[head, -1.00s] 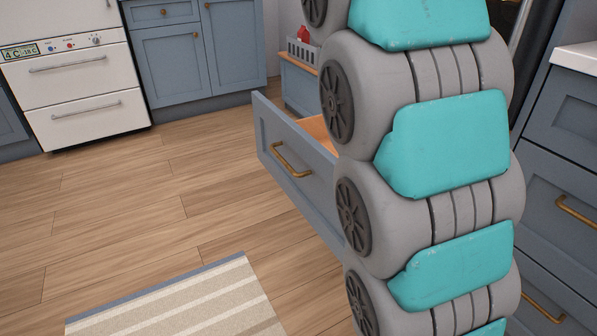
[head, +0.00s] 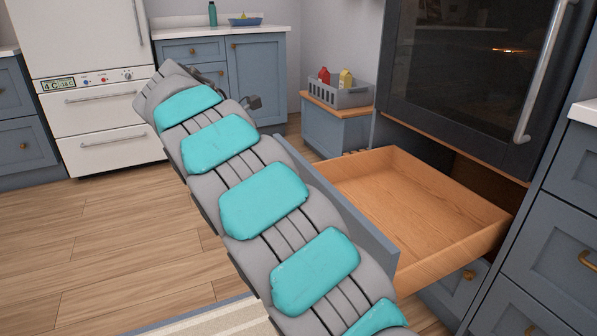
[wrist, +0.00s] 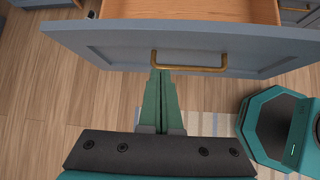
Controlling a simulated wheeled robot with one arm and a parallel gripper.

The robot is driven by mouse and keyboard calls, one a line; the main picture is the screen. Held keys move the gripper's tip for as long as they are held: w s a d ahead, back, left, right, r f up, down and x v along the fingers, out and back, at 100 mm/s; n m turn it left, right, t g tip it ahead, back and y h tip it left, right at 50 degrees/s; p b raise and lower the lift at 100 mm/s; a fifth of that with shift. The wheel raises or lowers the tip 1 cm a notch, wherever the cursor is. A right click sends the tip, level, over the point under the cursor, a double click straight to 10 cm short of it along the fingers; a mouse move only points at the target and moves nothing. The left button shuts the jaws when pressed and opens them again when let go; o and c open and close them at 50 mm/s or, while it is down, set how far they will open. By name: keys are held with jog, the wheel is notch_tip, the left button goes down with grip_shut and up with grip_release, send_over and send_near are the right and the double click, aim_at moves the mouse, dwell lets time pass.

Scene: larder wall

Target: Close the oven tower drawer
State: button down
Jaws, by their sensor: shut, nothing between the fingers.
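The oven tower drawer (head: 425,205) is pulled out below the dark oven (head: 465,75), and its wooden inside is empty in the visible part. In the head view my arm covers much of its blue-grey front. The wrist view shows the drawer front (wrist: 110,42) with a brass bar handle (wrist: 195,68). My gripper (wrist: 158,73) is shut and empty, its green fingers pointing at the drawer front. The fingertips are by the left end of the handle; I cannot tell whether they touch it.
A grey crate (head: 340,93) with red and yellow bottles stands on a low cabinet beyond the drawer. Blue cabinets (head: 555,240) stand close on the right. A striped rug (head: 225,318) lies on the floor. Wooden floor (head: 110,230) is clear at left.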

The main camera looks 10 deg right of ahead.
notch_tip(320, 180, down, 4)
jog(key=s+a+h, duration=0.2)
jog(key=h, duration=0.3)
jog(key=t+h+p, duration=0.2)
jog(key=h, duration=0.3)
send_near(309, 172)
jog(key=shift+b+x, duration=0.7)
jog(key=shift+x, duration=2.75)
jog(key=shift+n, duration=0.3)
